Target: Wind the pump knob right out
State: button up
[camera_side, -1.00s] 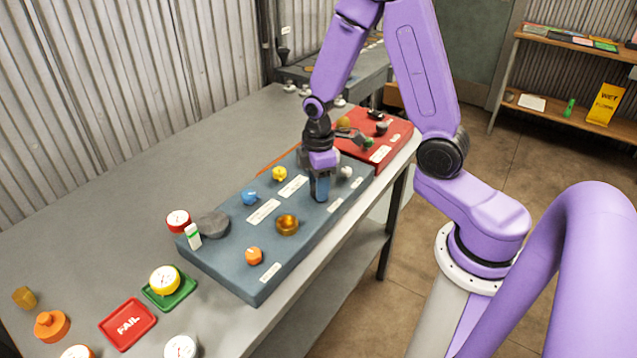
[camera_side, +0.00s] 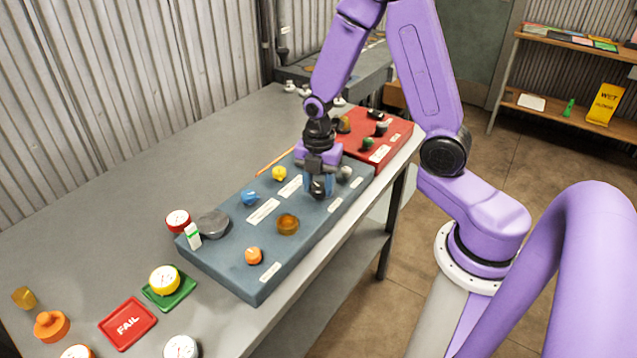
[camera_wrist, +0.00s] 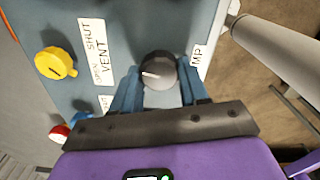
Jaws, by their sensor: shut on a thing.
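The pump knob (camera_wrist: 158,70) is dark and round with a pale pointer line, beside a partly hidden label ending in "MP" (camera_wrist: 197,57). My gripper (camera_wrist: 160,78) has its blue fingers on either side of the knob, shut on it. In the side view, my gripper (camera_side: 319,186) points down over the far half of the blue-grey panel (camera_side: 225,277), with the dark knob (camera_side: 318,188) showing between the fingers. I cannot tell how far the knob is wound out.
The panel also holds a yellow knob (camera_side: 279,173), blue knob (camera_side: 250,197), brass cup-like part (camera_side: 288,224), orange knob (camera_side: 253,256) and grey knob (camera_side: 344,173). A red panel (camera_side: 397,137) stands just beyond. Gauges and trays lie on the near bench; its back left is clear.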

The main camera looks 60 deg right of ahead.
aim_at(319, 189)
jog(key=shift+n, duration=1.1)
jog(key=o, duration=1.1)
jog(key=shift+c, duration=0.2)
jog(key=shift+r, duration=0.15)
notch_tip(319, 189, up, 17)
jog(key=shift+s+a, duration=0.1)
jog(key=s+a+f+m, duration=0.2)
jog(key=s+a+m, duration=0.2)
jog(key=s, duration=0.6)
jog(key=s+a+f+m, duration=0.2)
jog(key=s+a+m, duration=0.2)
jog(key=s, duration=0.6)
jog(key=m, duration=0.2)
jog(key=shift+s+f+m, duration=0.2)
jog(key=shift+f+m, duration=0.1)
jog(key=shift+m, duration=0.1)
